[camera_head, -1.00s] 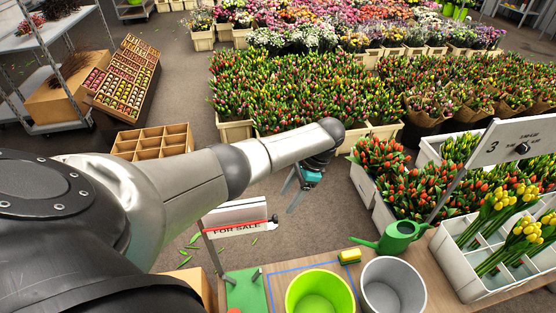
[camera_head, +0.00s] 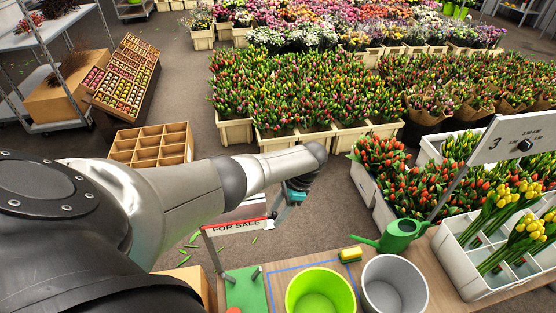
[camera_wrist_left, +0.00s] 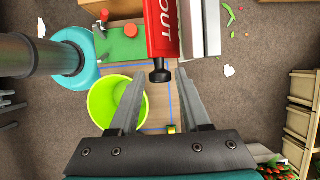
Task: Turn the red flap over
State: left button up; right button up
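The sign's red flap (camera_wrist_left: 164,30), lettered "OUT", shows in the left wrist view, with a dark knob (camera_wrist_left: 160,76) at its near end. In the head view the flap is nearly edge-on, a thin red strip (camera_head: 232,221) above the white "FOR SALE" face (camera_head: 236,228). My left gripper (camera_head: 277,213) is at the sign's right end. In the wrist view its fingers (camera_wrist_left: 159,82) are open and spread to either side of the knob. I cannot tell whether either finger touches it. My right gripper is not in view.
The sign stands on a green base (camera_head: 246,290) on the wooden table (camera_head: 436,292). A lime bucket (camera_head: 320,293), a grey bucket (camera_head: 394,286), a yellow sponge (camera_head: 350,255) and a green watering can (camera_head: 400,234) stand to its right. Tulip crates fill the far side.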

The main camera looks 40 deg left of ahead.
pick_arm(q)
grip_shut()
dwell(0.3)
